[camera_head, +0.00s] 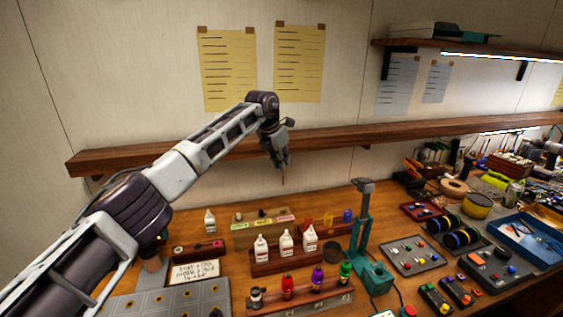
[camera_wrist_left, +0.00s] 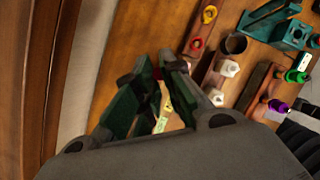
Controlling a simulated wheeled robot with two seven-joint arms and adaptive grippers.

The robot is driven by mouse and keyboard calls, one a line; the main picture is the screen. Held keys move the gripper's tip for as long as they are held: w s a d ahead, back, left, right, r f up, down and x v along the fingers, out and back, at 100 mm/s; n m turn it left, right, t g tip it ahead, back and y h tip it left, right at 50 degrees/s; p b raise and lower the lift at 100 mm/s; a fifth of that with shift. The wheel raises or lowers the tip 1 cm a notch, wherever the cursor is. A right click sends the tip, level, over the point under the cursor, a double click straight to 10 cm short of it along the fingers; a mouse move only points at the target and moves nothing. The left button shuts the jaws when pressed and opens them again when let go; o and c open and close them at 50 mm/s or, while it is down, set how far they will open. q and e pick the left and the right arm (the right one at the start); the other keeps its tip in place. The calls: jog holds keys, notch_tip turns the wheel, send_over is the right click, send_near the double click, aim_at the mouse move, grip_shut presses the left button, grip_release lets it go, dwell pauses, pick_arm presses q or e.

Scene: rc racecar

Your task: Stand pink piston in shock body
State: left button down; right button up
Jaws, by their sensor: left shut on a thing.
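My left gripper (camera_head: 282,166) is raised in front of the wall, above the back of the bench. It is shut on a small part with a thin dark rod (camera_head: 283,181) pointing down; its colour is not clear. In the left wrist view the fingers (camera_wrist_left: 160,70) close around a dark piece. The piston stand (camera_head: 262,226) is below, with green, yellow and pink labels; small dark pieces stand at its left and middle. A front wooden rack (camera_head: 318,302) holds a red body (camera_head: 287,285), a purple body (camera_head: 317,278), a green body (camera_head: 345,271) and a dark, silver-topped body (camera_head: 256,296).
Several white bottles (camera_head: 286,243) stand between the piston stand and the front rack. A green press (camera_head: 371,276) stands right of the rack. A wooden shelf (camera_head: 340,133) runs along the wall close to my left gripper. A handwritten card (camera_head: 195,271) lies at left.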

pick_arm(q)
jog(key=shift+r+p, duration=2.15)
jog(key=shift+r, duration=0.65)
pick_arm(e)
jog(key=shift+r, duration=2.25)
pick_arm(q)
jog(key=shift+f, duration=0.15)
pick_arm(e)
jog(key=shift+a, duration=0.1)
